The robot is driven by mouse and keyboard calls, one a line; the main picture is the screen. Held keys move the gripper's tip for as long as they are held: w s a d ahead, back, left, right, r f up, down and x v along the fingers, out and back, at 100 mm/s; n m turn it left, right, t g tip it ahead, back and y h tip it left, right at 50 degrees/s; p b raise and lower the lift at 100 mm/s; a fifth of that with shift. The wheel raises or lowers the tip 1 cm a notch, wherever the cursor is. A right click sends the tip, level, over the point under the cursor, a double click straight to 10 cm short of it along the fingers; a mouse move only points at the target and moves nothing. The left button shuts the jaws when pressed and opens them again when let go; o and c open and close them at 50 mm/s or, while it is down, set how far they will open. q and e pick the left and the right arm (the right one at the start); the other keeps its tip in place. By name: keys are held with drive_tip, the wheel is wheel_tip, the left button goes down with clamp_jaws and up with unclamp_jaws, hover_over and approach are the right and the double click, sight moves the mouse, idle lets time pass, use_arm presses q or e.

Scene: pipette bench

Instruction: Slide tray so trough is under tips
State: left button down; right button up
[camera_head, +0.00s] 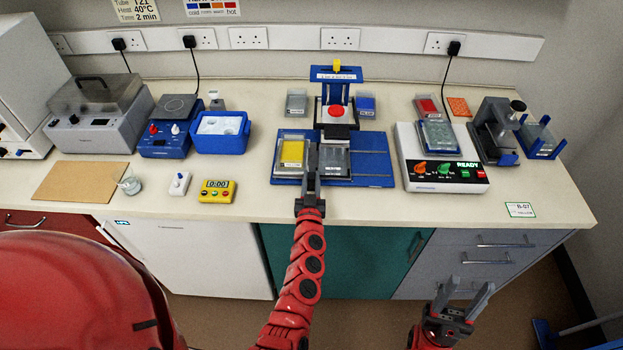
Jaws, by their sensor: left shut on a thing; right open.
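A blue sliding tray (288,171) lies on a wide blue base with rails (372,158) in the middle of the bench. A box with a yellow inside (292,152) sits at its left, and a grey labelled trough (334,160) sits to the right of it. A blue pipette stand (345,78) with a red disc rises behind them; its tips are too small to make out. My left gripper (312,153) is shut on the tray between the box and the trough, its fingertips hiding the grip point. My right gripper (470,292) is open and empty, low in front of the cupboards.
To the left are a blue ice box (220,146), a yellow timer (217,191) and a white switch (180,183). The right part of the rails is bare.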

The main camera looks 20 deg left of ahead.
use_arm(q)
drive_tip(key=w+d, duration=0.1)
drive_tip(key=d, duration=0.2)
drive_tip(key=w+d+p, duration=0.1)
drive_tip(key=d, duration=0.3)
drive_tip(key=w+d, duration=0.1)
drive_tip(key=d, duration=0.3)
drive_tip(key=shift+w+d+p, duration=0.2)
drive_tip(key=shift+d+p, duration=0.05)
drive_tip(key=shift+p, duration=0.05)
drive_tip(key=shift+d, duration=0.4)
drive_tip(key=c, duration=1)
unclamp_jaws()
drive_tip(key=shift+c, duration=0.2)
drive_tip(key=o, duration=0.4)
drive_tip(key=shift+w+d, duration=0.1)
drive_tip(key=shift+d, duration=0.05)
drive_tip(key=shift+c, duration=0.2)
drive_tip(key=b+v, duration=0.4)
drive_tip(key=v, duration=1.3)
drive_tip(key=shift+s, duration=0.25)
